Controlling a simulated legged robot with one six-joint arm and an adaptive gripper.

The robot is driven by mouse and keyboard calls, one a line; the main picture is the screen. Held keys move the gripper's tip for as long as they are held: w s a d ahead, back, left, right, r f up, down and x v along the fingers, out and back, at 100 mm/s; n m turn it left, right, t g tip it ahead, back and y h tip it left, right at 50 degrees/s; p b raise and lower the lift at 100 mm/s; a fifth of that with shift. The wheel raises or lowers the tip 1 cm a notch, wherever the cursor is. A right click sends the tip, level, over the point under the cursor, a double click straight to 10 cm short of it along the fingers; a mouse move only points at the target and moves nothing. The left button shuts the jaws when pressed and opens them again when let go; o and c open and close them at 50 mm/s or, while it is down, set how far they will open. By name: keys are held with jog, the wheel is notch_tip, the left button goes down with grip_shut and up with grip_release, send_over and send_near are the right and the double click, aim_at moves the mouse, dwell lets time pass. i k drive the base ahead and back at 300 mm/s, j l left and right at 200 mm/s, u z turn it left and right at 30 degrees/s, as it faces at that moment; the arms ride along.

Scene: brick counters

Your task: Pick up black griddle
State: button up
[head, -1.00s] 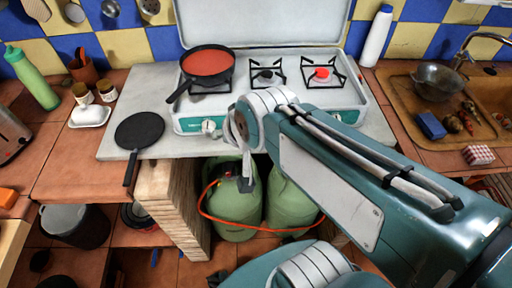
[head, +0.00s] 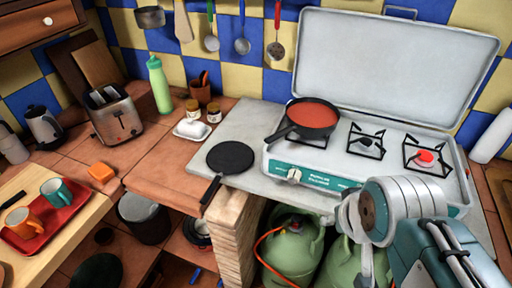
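The black griddle (head: 230,157) is a flat, round, dark pan in the head view. It lies flat on the grey slab left of the stove, with its handle (head: 211,190) pointing toward me and hanging over the slab's front edge. My arm comes in from the lower right.
A black pan of red sauce (head: 312,116) sits on the stove's left burner, right of the griddle. A white butter dish (head: 191,129), jars and a green bottle (head: 160,82) stand behind left. Green gas cylinders (head: 292,252) are below. The slab around the griddle is clear.

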aim_at(226, 158)
jog(key=j+u, duration=0.1)
jog(key=j, duration=0.25)
jog(key=i+j+u, duration=0.1)
jog(key=j, duration=0.25)
jog(key=i+j+u, duration=0.1)
jog(key=j, duration=0.25)
jog(key=i+j+u, duration=0.1)
jog(key=j, duration=0.25)
jog(key=i, duration=0.05)
